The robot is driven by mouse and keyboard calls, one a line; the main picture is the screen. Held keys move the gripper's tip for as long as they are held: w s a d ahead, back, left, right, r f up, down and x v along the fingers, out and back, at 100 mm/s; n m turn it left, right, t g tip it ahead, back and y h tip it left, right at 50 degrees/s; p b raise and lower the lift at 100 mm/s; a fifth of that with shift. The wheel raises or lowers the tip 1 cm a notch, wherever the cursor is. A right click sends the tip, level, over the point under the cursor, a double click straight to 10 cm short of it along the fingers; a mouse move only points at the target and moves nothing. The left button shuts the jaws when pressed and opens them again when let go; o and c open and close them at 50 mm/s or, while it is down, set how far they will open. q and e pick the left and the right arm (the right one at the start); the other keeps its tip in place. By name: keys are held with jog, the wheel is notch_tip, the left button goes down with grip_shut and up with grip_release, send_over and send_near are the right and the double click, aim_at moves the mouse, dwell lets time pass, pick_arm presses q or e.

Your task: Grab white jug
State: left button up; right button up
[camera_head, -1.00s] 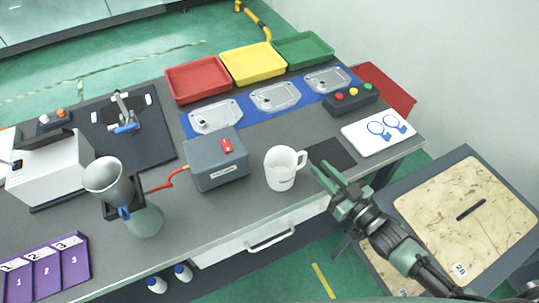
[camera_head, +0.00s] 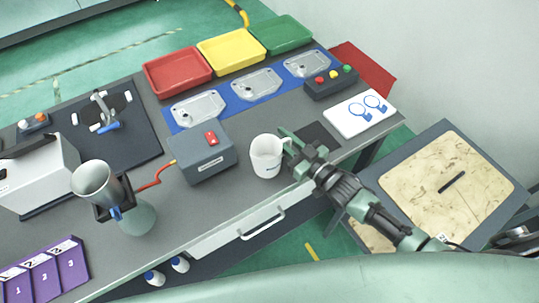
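The white jug (camera_head: 265,158) stands upright on the grey table near its front edge, just right of a grey box. Its handle points right, toward my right gripper (camera_head: 288,150). The gripper's green fingers are at the handle side of the jug, and they partly cover the handle. I cannot tell whether the fingers touch the handle or have closed on it. My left gripper is not clearly seen.
The grey box (camera_head: 202,158) with a red switch stands close left of the jug. A black button box (camera_head: 330,84), a white board (camera_head: 362,113) and a blue mat with castings (camera_head: 256,84) lie behind. A metal cup (camera_head: 95,180) stands at left.

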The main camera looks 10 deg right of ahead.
grip_shut()
dwell(1.4)
